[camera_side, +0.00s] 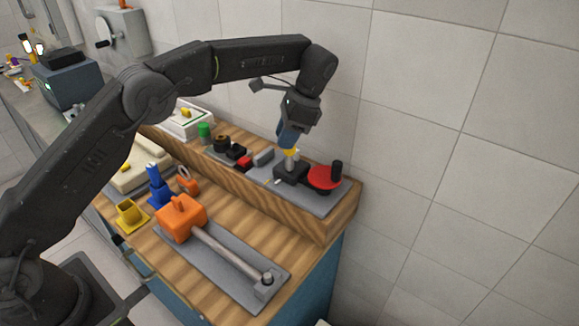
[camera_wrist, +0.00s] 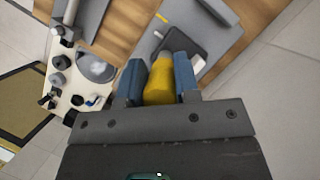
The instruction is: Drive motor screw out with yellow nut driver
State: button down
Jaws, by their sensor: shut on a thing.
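My gripper (camera_side: 289,139) is shut on the yellow nut driver (camera_side: 290,152), which points down above the raised shelf. In the wrist view the driver's yellow handle (camera_wrist: 159,82) sits between the two blue fingers. The driver's pale lower end stands at the top of a dark block (camera_side: 291,174), apparently the motor, on a grey plate (camera_side: 318,206). The dark block also shows just beyond the fingers in the wrist view (camera_wrist: 184,36). The screw is hidden, and I cannot tell whether the tip touches it.
A red disc (camera_side: 322,178) with a black post stands right of the block. Left on the shelf are small black and red parts (camera_side: 243,162) and a green cylinder (camera_side: 204,131). Below are an orange block (camera_side: 180,218) with a grey rod, a blue holder (camera_side: 160,192) and a yellow holder (camera_side: 130,216).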

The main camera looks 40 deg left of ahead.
jog(key=shift+r, duration=0.55)
jog(key=m+t, duration=0.1)
jog(key=m, duration=0.1)
jog(key=m+y, duration=0.1)
jog(key=m, duration=0.2)
jog(key=shift+w+t, duration=0.1)
jog(key=shift+t, duration=0.3)
jog(key=m+t, duration=0.1)
jog(key=m, duration=0.4)
jog(key=shift+w+t, duration=0.15)
jog(key=shift+t, duration=0.25)
jog(key=m+t, duration=0.1)
jog(key=m, duration=0.1)
jog(key=m+t, duration=0.1)
jog(key=m, duration=0.2)
jog(key=shift+w, duration=0.2)
jog(key=shift+f, duration=0.55)
